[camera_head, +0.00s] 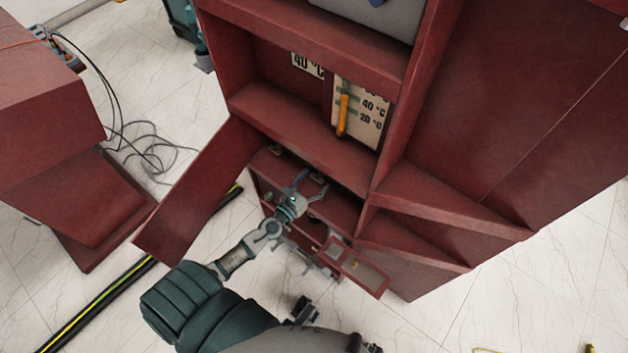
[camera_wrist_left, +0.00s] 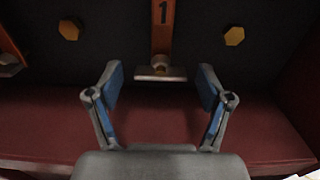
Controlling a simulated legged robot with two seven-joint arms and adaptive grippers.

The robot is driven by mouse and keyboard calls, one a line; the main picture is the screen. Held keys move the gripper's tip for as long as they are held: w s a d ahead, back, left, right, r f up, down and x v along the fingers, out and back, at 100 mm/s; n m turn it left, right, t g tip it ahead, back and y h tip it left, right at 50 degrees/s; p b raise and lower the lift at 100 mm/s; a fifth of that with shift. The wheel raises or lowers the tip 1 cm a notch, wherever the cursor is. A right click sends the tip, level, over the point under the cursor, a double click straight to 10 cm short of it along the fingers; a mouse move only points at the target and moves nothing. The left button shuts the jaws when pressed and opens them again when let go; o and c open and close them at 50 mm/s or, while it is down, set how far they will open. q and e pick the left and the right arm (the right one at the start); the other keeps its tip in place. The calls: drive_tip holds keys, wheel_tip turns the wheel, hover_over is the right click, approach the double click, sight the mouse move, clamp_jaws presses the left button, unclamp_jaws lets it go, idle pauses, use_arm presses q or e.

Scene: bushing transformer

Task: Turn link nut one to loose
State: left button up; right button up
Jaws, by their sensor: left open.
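Link nut one, a grey winged nut (camera_wrist_left: 159,72), sits at the lower end of an orange-brown bar marked 1 (camera_wrist_left: 162,28) in the left wrist view. My left gripper (camera_wrist_left: 161,84) is open, with its blue-padded fingers to either side of the nut, which appears between and slightly beyond the tips. I see no contact. In the head view my left gripper (camera_head: 313,182) reaches into a low compartment of the red cabinet (camera_head: 300,138). The nut cannot be made out there. My right gripper is not in view.
Yellow hex heads (camera_wrist_left: 69,30) flank the bar on the dark panel. Another grey nut (camera_wrist_left: 9,66) is at the far left. A red ledge (camera_wrist_left: 50,125) lies below. An open red door (camera_head: 195,195) stands left of my arm, and a small hinged flap (camera_head: 362,270) hangs at the right.

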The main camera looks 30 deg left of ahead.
use_arm(q)
drive_tip(key=c, duration=1.2)
drive_tip(key=shift+o, duration=0.2)
